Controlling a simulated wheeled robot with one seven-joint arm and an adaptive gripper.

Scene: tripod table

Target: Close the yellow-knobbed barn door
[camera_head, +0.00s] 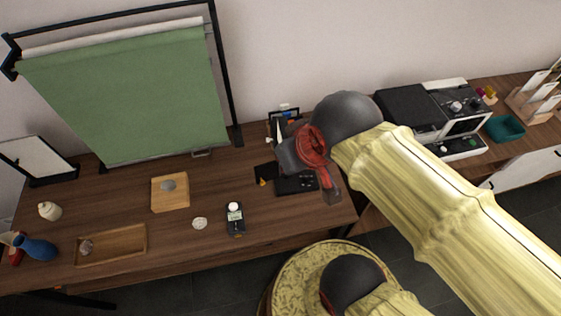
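A small yellow knob (262,182) shows beside a dark flat flap (266,171) on the wooden table. This looks like the yellow-knobbed barn door, but the hinge and how far it stands open are too small to tell. A black panel with small round marks (297,186) lies just right of it, partly under my arm's end. My gripper (284,152) is dark grey and hangs above and slightly right of the flap. I cannot see contact between them. The fingers blend with the dark parts behind, so their opening is unclear.
A green backdrop (130,95) on a black frame stands at the back left. A black light meter (235,217), a wooden block (170,192) and a wooden tray (110,246) lie on the table (190,248). A printer-like machine (440,115) stands right, behind my yellow-covered arm.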

